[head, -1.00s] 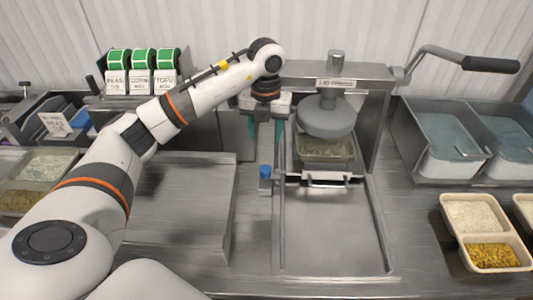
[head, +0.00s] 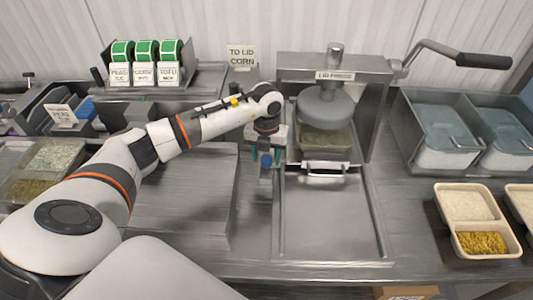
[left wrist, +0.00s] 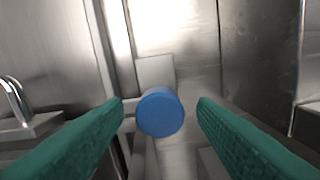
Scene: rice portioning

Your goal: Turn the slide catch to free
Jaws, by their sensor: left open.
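The slide catch has a round blue knob (head: 266,160) on a grey mount beside the left edge of the lid press slide. In the left wrist view the blue knob (left wrist: 160,112) sits between the two green fingers, with a gap on each side. My left gripper (head: 266,156) is open and over the knob, pointing down. Its fingers also show in the left wrist view (left wrist: 160,115). The lid press (head: 335,76) stands behind the metal slide tray (head: 335,220). A filled container (head: 325,140) sits under the round press plate. My right gripper is not in view.
A press lever (head: 440,55) reaches out to the right. Lidded bins (head: 440,130) and a two-part tray of rice and corn (head: 466,205) are at right. A raised metal block (head: 190,195) is left of the slide. Label rolls (head: 145,60) and a sign (head: 242,56) stand behind.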

